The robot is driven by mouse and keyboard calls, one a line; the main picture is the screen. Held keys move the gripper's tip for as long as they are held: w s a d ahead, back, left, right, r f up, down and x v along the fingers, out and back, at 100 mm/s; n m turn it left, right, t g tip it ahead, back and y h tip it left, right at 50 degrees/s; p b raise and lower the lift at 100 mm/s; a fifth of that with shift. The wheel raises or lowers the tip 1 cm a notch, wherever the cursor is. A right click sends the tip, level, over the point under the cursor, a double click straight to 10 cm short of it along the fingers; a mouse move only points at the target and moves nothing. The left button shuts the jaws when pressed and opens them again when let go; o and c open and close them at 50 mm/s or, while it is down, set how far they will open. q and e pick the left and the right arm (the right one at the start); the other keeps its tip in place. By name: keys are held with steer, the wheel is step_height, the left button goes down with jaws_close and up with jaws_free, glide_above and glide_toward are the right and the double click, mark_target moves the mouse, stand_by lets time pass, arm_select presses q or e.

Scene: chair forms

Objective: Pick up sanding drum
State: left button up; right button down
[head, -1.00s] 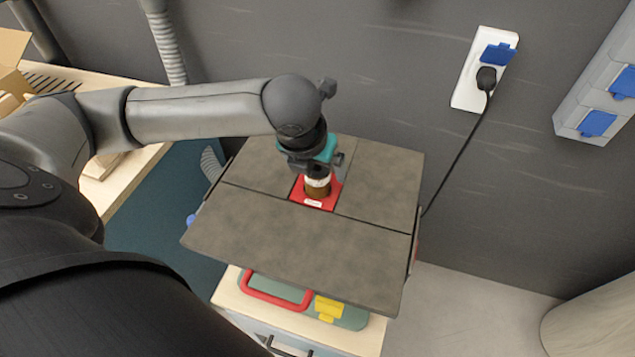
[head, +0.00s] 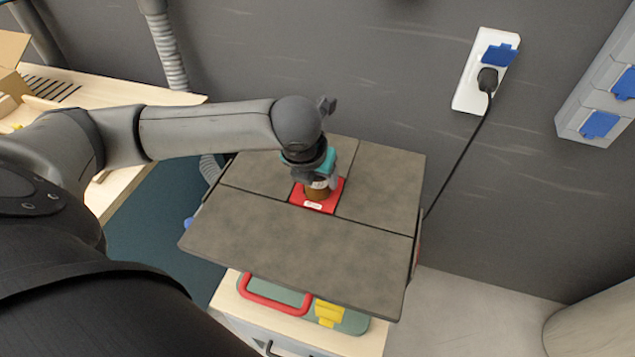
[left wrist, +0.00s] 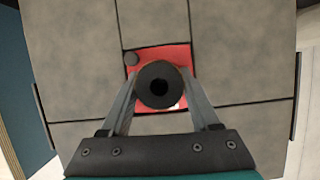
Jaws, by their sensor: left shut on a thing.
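The sanding drum (head: 317,190) is a short brown cylinder at the red insert (head: 331,204) in the middle of the grey table top. My left gripper (head: 319,178) comes down over it from above and is shut on it. I cannot tell whether the drum's lower end touches the insert. My right gripper is not in view.
The grey slab table top (head: 290,232) is otherwise bare. A green case with a red handle (head: 272,300) and yellow latch (head: 328,312) is below its front edge. A black cable (head: 462,150) runs from the wall socket (head: 485,72). A wooden bench (head: 120,100) stands at left.

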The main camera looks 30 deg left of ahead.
arm_select(q)
jaws_close()
steer(key=shift+r, duration=0.1)
